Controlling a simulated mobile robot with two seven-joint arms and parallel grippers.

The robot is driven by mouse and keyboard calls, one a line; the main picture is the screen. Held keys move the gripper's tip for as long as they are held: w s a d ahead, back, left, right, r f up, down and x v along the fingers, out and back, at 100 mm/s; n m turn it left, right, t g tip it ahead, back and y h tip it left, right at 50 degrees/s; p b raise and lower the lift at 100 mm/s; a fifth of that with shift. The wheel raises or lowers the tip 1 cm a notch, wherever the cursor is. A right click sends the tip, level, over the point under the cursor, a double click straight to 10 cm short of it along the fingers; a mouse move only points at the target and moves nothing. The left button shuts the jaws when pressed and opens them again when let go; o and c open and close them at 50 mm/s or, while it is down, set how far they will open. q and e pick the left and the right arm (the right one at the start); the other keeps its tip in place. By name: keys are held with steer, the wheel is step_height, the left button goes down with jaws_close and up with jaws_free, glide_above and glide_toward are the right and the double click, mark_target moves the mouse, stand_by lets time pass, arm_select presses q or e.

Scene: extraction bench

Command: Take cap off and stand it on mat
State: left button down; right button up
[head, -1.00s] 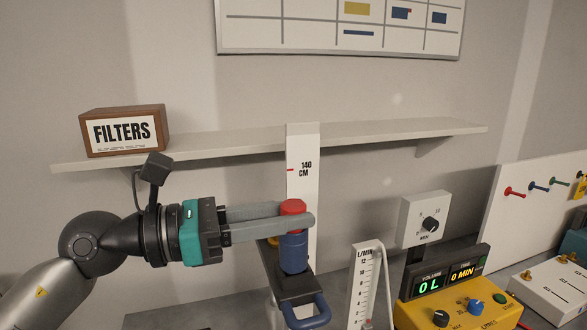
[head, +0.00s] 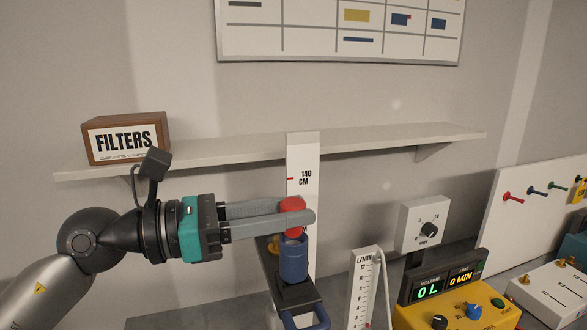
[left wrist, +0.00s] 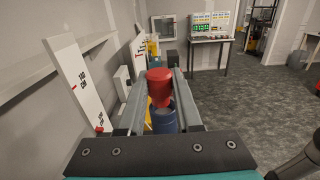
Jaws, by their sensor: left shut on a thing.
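A red cap (head: 293,204) is held between the fingers of my left gripper (head: 300,214), which is shut on it. The cap also shows in the left wrist view (left wrist: 159,84), between the two long fingers. The cap is just above a blue cylindrical container (head: 293,259), with a pale opening showing between them in the head view. The container stands upright on a dark support; it also shows in the left wrist view (left wrist: 165,121), below the cap. No mat can be made out. My right gripper is not in view.
A white 140 cm scale post (head: 304,160) stands close behind the cap. A flow gauge (head: 364,285) and a yellow control box (head: 460,308) stand to the right. A shelf (head: 360,141) with a FILTERS box (head: 126,138) runs along the wall.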

arm_select(q)
steer(key=shift+r+p, duration=1.05)
steer(key=shift+r, duration=0.35)
